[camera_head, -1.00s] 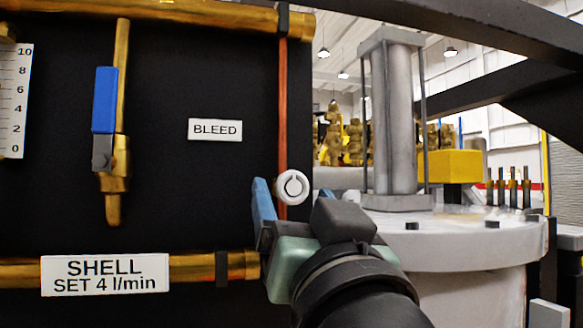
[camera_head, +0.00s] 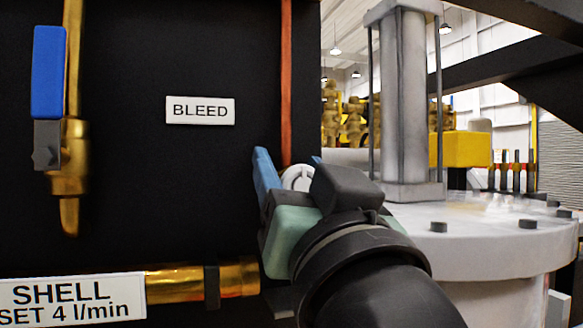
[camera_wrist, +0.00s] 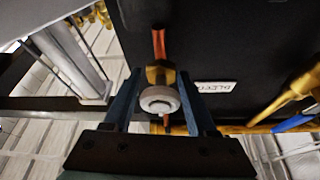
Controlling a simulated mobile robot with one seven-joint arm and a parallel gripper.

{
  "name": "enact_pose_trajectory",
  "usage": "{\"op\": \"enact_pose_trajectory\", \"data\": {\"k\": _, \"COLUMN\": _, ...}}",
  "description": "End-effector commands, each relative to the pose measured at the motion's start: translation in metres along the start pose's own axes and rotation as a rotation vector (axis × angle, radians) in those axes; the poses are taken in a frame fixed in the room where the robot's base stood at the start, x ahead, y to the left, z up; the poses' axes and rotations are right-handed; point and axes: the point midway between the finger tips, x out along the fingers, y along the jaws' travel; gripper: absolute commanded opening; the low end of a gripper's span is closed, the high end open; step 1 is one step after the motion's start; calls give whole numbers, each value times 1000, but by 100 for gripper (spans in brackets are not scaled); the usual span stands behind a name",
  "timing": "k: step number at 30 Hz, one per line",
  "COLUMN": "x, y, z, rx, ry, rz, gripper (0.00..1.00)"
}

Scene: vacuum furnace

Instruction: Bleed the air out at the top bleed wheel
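The bleed wheel is a small white round knob (camera_head: 297,178) at the lower end of a thin copper pipe (camera_head: 286,80), at the panel's right edge. In the head view my gripper hides part of it. In the wrist view the white wheel (camera_wrist: 160,100) sits in front of a brass fitting (camera_wrist: 160,74). My gripper (camera_wrist: 160,80) has its two blue fingers on either side of the wheel, with a small gap showing at each side. It is open and holds nothing. The "BLEED" label (camera_head: 200,110) is on the black panel, left of the pipe.
A blue-handled brass valve (camera_head: 48,75) is at the panel's left. A brass pipe (camera_head: 180,284) with a "SHELL SET 4 l/min" label (camera_head: 70,302) runs below. A grey round vessel lid (camera_head: 480,235) with a column (camera_head: 405,110) stands to the right.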

Motion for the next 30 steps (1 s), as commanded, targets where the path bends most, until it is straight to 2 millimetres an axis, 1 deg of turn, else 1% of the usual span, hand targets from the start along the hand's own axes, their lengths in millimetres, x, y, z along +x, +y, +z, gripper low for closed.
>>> {"op": "enact_pose_trajectory", "data": {"k": 1, "x": 0, "y": 0, "z": 0, "rx": 0, "ry": 0, "rz": 0, "gripper": 46}}
{"op": "enact_pose_trajectory", "data": {"k": 5, "x": 0, "y": 0, "z": 0, "rx": 0, "ry": 0, "rz": 0, "gripper": 23}}
{"op": "enact_pose_trajectory", "data": {"k": 6, "x": 0, "y": 0, "z": 0, "rx": 0, "ry": 0, "rz": 0, "gripper": 16}}
{"op": "enact_pose_trajectory", "data": {"k": 9, "x": 0, "y": 0, "z": 0, "rx": 0, "ry": 0, "rz": 0, "gripper": 0}}
{"op": "enact_pose_trajectory", "data": {"k": 16, "x": 0, "y": 0, "z": 1, "rx": -11, "ry": -1, "rz": -4, "gripper": 0}}
{"op": "enact_pose_trajectory", "data": {"k": 20, "x": 0, "y": 0, "z": 2, "rx": -45, "ry": -1, "rz": -16, "gripper": 0}}
{"op": "enact_pose_trajectory", "data": {"k": 25, "x": -1, "y": 0, "z": 3, "rx": -132, "ry": 0, "rz": -51, "gripper": 0}}
{"op": "enact_pose_trajectory", "data": {"k": 30, "x": -2, "y": -1, "z": 4, "rx": -264, "ry": -1, "rz": -103, "gripper": 0}}
